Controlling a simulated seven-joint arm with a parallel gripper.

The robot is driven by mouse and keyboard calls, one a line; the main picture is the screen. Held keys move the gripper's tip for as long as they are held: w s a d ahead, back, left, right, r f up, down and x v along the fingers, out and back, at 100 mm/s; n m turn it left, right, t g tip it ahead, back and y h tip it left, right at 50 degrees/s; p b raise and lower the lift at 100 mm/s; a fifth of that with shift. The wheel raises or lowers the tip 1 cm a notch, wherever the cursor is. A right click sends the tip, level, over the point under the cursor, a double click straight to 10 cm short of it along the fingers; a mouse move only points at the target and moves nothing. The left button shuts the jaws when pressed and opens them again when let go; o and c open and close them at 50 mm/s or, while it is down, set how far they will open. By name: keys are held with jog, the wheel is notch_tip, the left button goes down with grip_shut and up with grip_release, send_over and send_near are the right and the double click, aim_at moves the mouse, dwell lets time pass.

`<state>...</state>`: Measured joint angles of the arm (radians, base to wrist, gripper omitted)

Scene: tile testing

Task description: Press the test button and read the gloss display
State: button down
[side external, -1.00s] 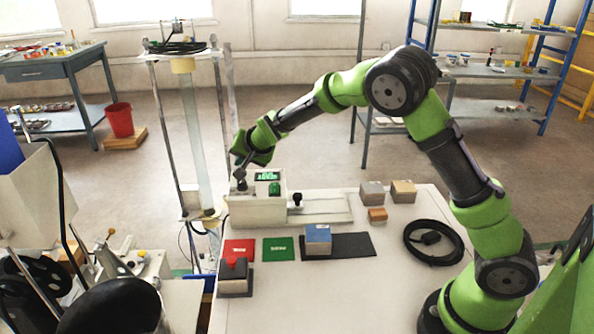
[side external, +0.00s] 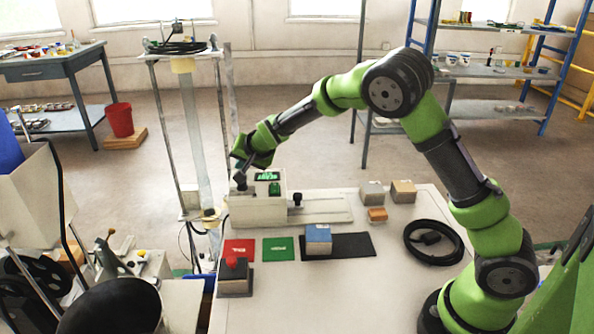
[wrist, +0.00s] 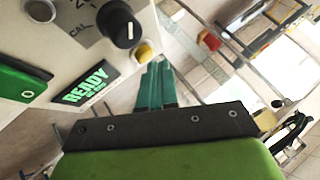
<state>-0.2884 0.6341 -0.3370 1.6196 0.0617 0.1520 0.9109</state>
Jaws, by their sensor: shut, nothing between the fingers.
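The gloss tester (side external: 257,212) is a pale box at the table's far left. The wrist view also shows a black knob (wrist: 118,26), a round yellow button (wrist: 146,51) and a green rocker switch (wrist: 20,82). My gripper (wrist: 156,68) is shut and empty, its teal fingertips just beside the yellow button. I cannot tell whether they touch it. In the side view my gripper (side external: 241,173) is over the tester's left end.
A red card (side external: 238,248), a green card (side external: 279,248), a blue-topped block (side external: 318,238) on a dark mat (side external: 352,245) and a red-buttoned box (side external: 234,279) lie in front. Several tile blocks (side external: 372,193) and a coiled black cable (side external: 410,247) are to the right.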

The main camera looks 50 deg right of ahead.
jog(key=shift+f, duration=0.5)
dwell(0.8)
jog(key=shift+r, duration=0.95)
jog(key=shift+r, duration=2.5)
